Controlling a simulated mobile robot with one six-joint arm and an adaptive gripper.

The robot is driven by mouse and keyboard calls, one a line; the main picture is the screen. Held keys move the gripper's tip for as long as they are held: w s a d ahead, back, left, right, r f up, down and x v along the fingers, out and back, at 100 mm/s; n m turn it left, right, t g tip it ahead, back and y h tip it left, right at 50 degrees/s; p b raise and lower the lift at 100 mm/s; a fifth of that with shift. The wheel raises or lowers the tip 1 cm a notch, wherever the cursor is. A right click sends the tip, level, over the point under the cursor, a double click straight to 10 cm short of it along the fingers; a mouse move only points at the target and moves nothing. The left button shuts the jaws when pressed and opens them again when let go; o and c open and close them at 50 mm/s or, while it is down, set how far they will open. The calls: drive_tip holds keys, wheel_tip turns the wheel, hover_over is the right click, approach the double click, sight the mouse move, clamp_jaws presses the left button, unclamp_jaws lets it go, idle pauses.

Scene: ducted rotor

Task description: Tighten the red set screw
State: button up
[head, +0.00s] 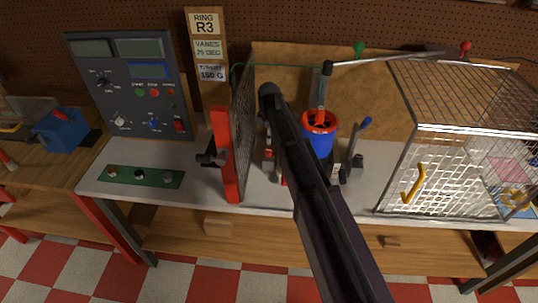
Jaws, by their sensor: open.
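The ducted rotor (318,144) stands on the grey bench top in the head view, a blue cylinder with a red-orange rotor at its top. A black-capped upright rod (325,80) rises just above it. I cannot make out the red set screw; it is too small or hidden. My dark arm crosses the picture from the bottom to just left of the rotor and covers part of the bench there. My gripper does not show; the arm's far end is at the upper left of the rotor.
A wire cage (465,128) with a yellow handle (414,184) stands at right. A red-framed mesh screen (231,155) stands left of the rotor. A grey control panel (128,85), a sign reading RING R3 (206,24) and a green strip (140,176) are farther left.

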sight(269, 150)
drive_tip(key=shift+f+b, duration=3.75)
drive_tip(key=shift+f, duration=0.3)
drive_tip(key=c, duration=1.2)
